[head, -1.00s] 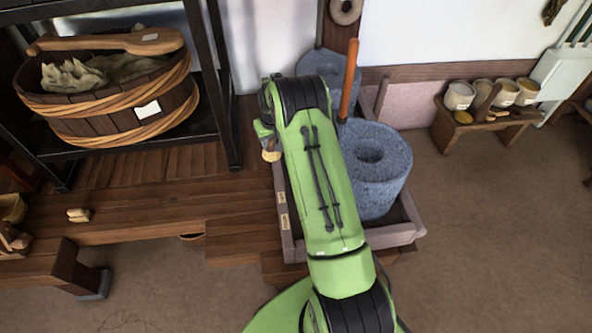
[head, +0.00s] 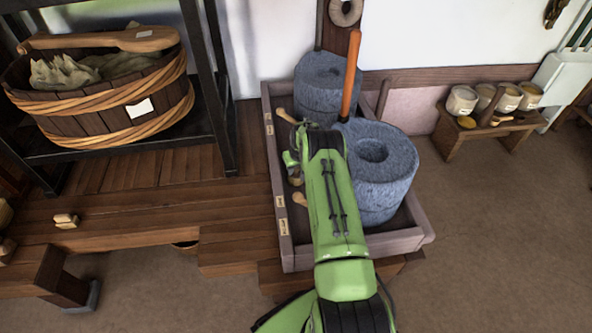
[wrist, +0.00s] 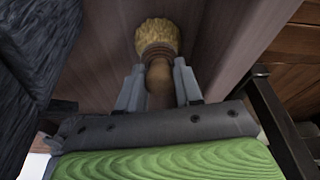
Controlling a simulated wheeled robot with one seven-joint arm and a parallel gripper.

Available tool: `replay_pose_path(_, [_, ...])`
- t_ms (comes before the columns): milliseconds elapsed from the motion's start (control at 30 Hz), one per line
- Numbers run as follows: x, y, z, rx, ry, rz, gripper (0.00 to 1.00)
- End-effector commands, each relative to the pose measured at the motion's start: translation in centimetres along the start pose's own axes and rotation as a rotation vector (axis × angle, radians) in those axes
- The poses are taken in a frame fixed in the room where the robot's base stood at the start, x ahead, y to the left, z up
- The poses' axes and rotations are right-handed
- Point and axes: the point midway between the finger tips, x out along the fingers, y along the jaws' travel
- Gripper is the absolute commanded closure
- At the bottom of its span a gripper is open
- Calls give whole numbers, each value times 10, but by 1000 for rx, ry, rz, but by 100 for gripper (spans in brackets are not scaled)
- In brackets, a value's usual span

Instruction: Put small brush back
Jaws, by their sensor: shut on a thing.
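The small brush shows in the wrist view, with straw-coloured bristles (wrist: 158,33), a dark band and a brown handle (wrist: 158,78). My gripper (wrist: 158,88) is shut on its handle, a finger on each side, bristles pointing away from my wrist. In the head view my gripper (head: 293,172) is over the left part of the wooden tray (head: 287,250). The brush is mostly hidden there by my wrist. I cannot tell whether the brush touches the tray floor.
Two wooden handled pieces (head: 285,115) (head: 300,198) lie along the tray's left side, near small labels. Two grey quern stones (head: 385,190) (head: 328,88) stand in the tray, with an orange-brown upright handle (head: 351,75). A shelf with a wooden tub (head: 110,120) stands left.

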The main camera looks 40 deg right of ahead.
Motion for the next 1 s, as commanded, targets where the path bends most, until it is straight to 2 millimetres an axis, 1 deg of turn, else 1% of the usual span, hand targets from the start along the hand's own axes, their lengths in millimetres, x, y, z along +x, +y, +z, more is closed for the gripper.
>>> replay_pose_path(267, [1, 0, -1, 0, 3, 1, 94])
replay_pose_path(300, [1, 0, -1, -1, 3, 1, 64])
replay_pose_path(467, [1, 0, -1, -1, 3, 1, 40])
replay_pose_path(767, [-2, 0, -2, -1, 4, 1, 40])
replay_pose_path(867, [-19, 0, -3, -1, 3, 1, 40])
replay_pose_path(1000, [-59, 1, -4, -1, 5, 2, 40])
